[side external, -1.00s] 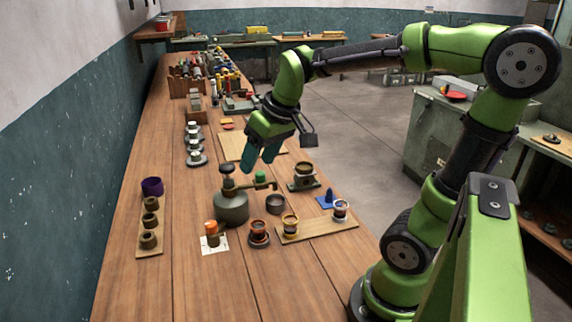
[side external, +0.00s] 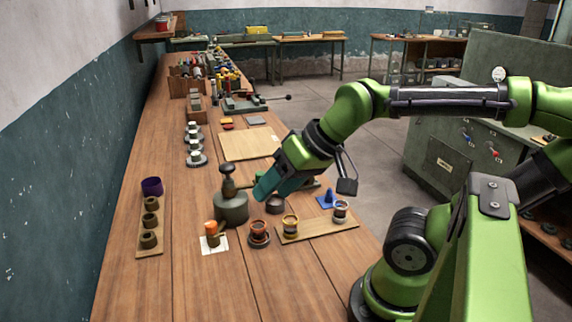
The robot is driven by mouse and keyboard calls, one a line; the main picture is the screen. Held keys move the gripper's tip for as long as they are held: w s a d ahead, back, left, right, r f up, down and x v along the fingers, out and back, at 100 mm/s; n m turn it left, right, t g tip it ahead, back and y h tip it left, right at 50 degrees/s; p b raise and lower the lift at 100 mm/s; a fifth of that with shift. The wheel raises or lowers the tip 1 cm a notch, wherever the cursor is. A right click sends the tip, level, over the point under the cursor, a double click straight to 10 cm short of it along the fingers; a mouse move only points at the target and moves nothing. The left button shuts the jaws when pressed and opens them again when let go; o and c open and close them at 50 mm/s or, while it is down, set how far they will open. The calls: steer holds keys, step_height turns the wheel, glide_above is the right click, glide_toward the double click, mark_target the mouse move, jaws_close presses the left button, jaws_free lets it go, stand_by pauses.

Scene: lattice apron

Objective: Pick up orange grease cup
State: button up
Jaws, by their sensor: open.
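An orange-topped cup (side external: 212,229) with a brownish lower part stands upright on a white paper square (side external: 218,248) near the front of the bench. I take it for the orange grease cup. A copper-orange cup on a dark base (side external: 259,232) stands to its right. My gripper (side external: 264,190) has teal fingers and is open. It hangs tilted, pointing down and left, beside the grey oil can (side external: 231,207), above and to the right of the orange-topped cup and apart from it. The gripper partly hides the small dark bowl (side external: 274,204) and the things behind it.
A wooden board (side external: 318,228) at right bears two cups, with a blue cone (side external: 329,199) behind. A strip (side external: 149,241) at left holds dark cups and a purple one (side external: 152,187). A flat board (side external: 250,145) lies farther back. The front bench is bare.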

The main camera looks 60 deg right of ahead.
steer(key=shift+o, duration=0.3)
steer(key=shift+o, duration=1.3)
